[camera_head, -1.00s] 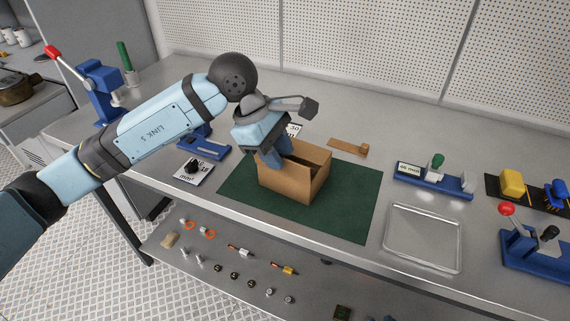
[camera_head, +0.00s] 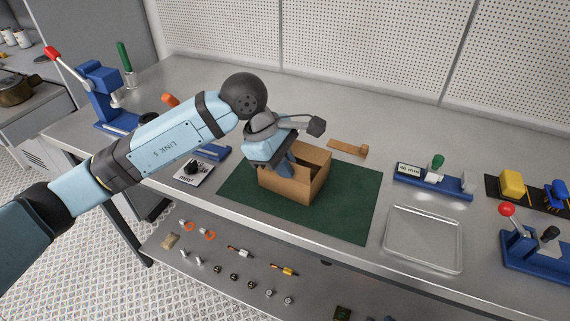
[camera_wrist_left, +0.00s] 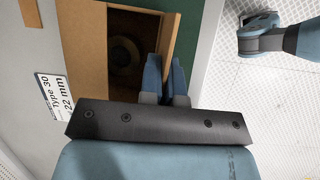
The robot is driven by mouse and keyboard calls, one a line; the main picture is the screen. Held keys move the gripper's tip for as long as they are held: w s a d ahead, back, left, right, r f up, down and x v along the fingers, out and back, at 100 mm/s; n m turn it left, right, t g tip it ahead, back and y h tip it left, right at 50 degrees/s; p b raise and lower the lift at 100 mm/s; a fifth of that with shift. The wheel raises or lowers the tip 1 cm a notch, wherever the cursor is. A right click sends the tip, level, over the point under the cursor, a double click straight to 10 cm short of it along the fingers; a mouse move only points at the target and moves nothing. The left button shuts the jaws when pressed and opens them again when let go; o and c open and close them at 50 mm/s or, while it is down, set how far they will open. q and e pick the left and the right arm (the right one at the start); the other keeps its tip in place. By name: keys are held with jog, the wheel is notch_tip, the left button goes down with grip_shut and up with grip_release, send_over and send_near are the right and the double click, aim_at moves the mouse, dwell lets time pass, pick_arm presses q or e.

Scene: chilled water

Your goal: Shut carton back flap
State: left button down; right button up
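The brown carton (camera_head: 295,190) stands on the green mat (camera_head: 350,211), with at least part of its top open. In the left wrist view, the carton (camera_wrist_left: 80,40) shows a dark inside with a round item (camera_wrist_left: 123,54) in it. My left gripper (camera_head: 285,163) points down at the carton's top, hiding its left part. In the wrist view, the left gripper's two blue fingers (camera_wrist_left: 165,75) are close together, beside a thin brown panel (camera_wrist_left: 173,38) that seems to run between them. Whether they clamp it is unclear. I cannot tell which flap this is. My right gripper is out of view.
A clear tray (camera_head: 424,238) and a blue fixture (camera_head: 433,181) stand to the right. A label card (camera_head: 194,172) with a black knob lies left of the mat. The mat's right side is clear.

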pick_arm(q)
jog(key=shift+w, duration=0.1)
jog(key=shift+w+d+r+g+y+p, duration=0.15)
jog(key=shift+w+g+y+p, duration=0.2)
jog(key=shift+g, duration=0.55)
jog(key=shift+w+d+f+n+g+y, duration=0.15)
jog(key=shift+n+g+y, duration=0.15)
jog(key=shift+g, duration=0.4)
jog(key=shift+w+n+g+y, duration=0.15)
jog(key=shift+w+g+y, duration=0.1)
jog(key=shift+g, duration=0.45)
jog(key=shift+w+d+f+n+g+y, duration=0.1)
jog(key=shift+n+g+y, duration=0.2)
jog(key=shift+g, duration=0.4)
jog(key=c, duration=1.3)
grip_release()
jog(key=shift+c, duration=0.2)
jog(key=v, duration=1.4)
jog(key=shift+d+f, duration=0.1)
jog(key=shift+d, duration=0.05)
